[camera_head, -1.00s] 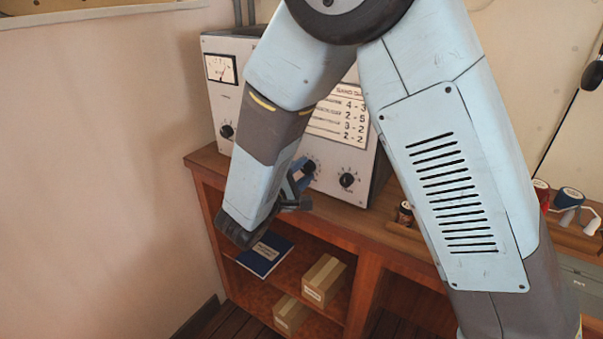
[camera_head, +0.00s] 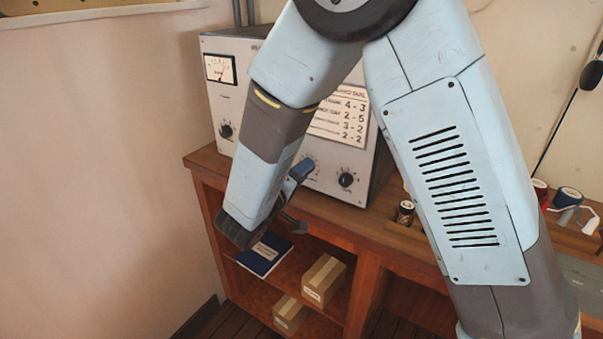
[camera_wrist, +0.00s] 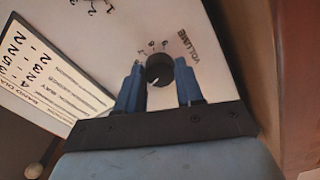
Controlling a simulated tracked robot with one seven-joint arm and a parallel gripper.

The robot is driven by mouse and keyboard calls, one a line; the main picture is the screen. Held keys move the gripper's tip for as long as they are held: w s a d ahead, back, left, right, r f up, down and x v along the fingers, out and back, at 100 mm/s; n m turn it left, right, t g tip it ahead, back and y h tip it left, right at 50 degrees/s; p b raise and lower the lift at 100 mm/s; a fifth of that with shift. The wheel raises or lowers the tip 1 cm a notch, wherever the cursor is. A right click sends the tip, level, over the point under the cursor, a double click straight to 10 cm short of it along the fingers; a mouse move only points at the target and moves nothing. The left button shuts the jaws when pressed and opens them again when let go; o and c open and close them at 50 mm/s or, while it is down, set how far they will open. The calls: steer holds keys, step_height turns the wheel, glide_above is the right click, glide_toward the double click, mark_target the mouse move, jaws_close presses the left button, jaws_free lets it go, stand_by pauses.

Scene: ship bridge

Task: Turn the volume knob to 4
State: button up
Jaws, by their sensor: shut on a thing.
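In the wrist view, the dark round volume knob (camera_wrist: 160,70) sits on the pale panel beside the printed word VOLUME, with scale digits around it and a white pointer line toward the lower left. My gripper (camera_wrist: 159,80) is shut on it, one blue finger at each side. Which digit the pointer meets is too blurred to tell. In the head view, the grey radio (camera_head: 222,95) stands on a wooden shelf unit, partly behind my arm. My gripper (camera_head: 298,195) is at its front, and the held knob is not clearly seen there.
Another dark knob (camera_head: 346,180) is at the panel's lower right, and one more (camera_head: 226,130) at the left. A sign with number pairs (camera_head: 340,118) is on the panel. A blue book (camera_head: 264,255) and boxes (camera_head: 324,280) lie on the shelves below.

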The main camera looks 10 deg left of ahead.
steer(key=shift+f+m, duration=0.1)
steer(key=shift+m, duration=0.5)
steer(key=o, duration=1)
steer(key=shift+o, duration=0.2)
steer(key=v, duration=1.3)
steer(key=shift+s, duration=0.35)
steer(key=shift+a, duration=0.1)
